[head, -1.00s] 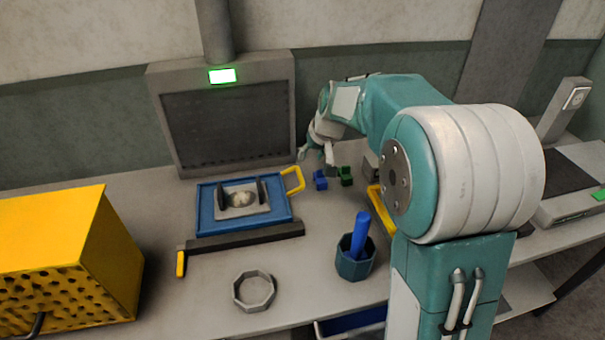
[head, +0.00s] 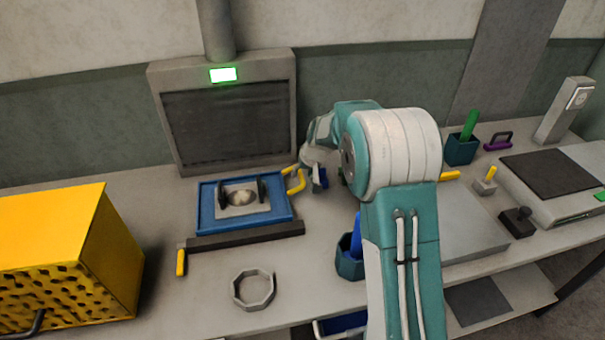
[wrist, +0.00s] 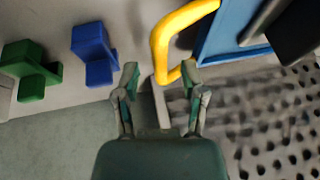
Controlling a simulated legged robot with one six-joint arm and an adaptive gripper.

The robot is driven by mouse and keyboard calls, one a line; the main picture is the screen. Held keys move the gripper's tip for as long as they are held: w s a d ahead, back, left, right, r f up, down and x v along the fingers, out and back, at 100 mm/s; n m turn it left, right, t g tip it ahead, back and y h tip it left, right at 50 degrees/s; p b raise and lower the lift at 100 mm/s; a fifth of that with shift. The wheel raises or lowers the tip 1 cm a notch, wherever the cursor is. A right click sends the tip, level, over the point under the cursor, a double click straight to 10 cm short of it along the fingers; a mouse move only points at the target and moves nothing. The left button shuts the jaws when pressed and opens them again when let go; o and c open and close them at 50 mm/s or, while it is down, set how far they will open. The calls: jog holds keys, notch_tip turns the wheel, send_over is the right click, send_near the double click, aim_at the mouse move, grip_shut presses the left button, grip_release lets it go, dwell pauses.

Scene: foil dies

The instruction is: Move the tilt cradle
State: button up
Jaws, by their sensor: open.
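The tilt cradle appears to be the blue tray (head: 207,211) at the bench's back left, with a yellow loop handle (head: 302,183) on its right side. A grey plate (head: 228,211) with two dark uprights and a pale round piece sits in it. In the wrist view, the blue tray edge (wrist: 228,30) is at upper right. My gripper (wrist: 160,72) is open, with the lower bend of the yellow handle (wrist: 160,45) showing between its fingertips. I cannot tell whether they touch. In the head view, my arm partly hides the gripper.
A blue block (wrist: 93,53) and green block (wrist: 28,70) lie left of my gripper in the wrist view. A dark bar (head: 240,236) lies before the tray, a grey ring (head: 253,290) nearer. A dark hood panel (head: 228,125) stands behind; a yellow box (head: 60,240) is left.

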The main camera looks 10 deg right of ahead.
jog(key=shift+w+a+f, duration=0.1)
jog(key=shift+f, duration=0.2)
grip_shut()
